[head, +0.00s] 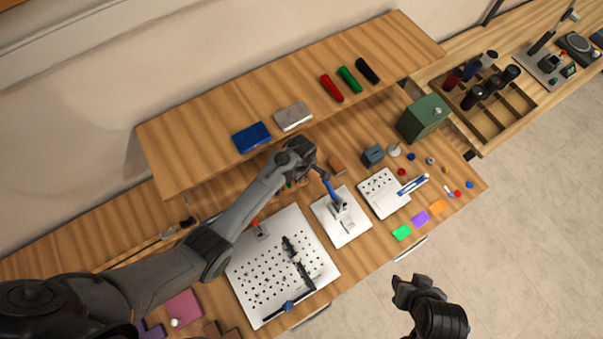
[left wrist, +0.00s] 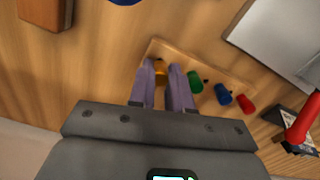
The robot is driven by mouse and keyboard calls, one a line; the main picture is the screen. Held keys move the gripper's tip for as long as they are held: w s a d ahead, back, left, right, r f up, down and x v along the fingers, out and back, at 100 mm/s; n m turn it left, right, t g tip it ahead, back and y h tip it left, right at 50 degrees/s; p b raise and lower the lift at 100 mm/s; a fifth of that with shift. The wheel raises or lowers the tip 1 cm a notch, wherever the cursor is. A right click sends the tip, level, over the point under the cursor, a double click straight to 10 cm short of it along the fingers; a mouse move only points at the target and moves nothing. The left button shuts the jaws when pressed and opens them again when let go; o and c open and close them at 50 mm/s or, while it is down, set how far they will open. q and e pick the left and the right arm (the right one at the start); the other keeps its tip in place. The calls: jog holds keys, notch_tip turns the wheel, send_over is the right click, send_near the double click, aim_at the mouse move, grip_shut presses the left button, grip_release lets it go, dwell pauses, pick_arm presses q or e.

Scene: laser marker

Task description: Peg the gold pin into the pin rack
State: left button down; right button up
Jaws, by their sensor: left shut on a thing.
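The pin rack (left wrist: 208,70) is a narrow wooden strip in the left wrist view. A green pin (left wrist: 195,82), a blue pin (left wrist: 222,95) and a red pin (left wrist: 246,103) stand along it. My left gripper (left wrist: 163,75) is at the rack's left end, shut on the gold pin (left wrist: 160,68). The fingers hide part of the pin, so I cannot tell whether it is seated in a hole. In the head view my left gripper and arm cover most of the rack. My right gripper (head: 411,282) hangs away from the table; its finger gap is unclear.
A white perforated board (head: 250,270) lies in front of my left arm. A white plate with a blue-tipped stand (head: 341,228) is to its right. A raised wooden shelf (head: 215,125) runs behind the rack. A brown block (left wrist: 45,12) shows in the left wrist view.

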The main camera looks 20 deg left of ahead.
pick_arm(q)
jog(key=shift+f, duration=0.6)
jog(key=c, duration=1)
grip_release()
jog(key=shift+r, duration=0.1)
jog(key=shift+r, duration=0.5)
notch_tip(320, 180, up, 10)
jog(key=shift+f, duration=0.15)
jog(key=shift+s, duration=0.1)
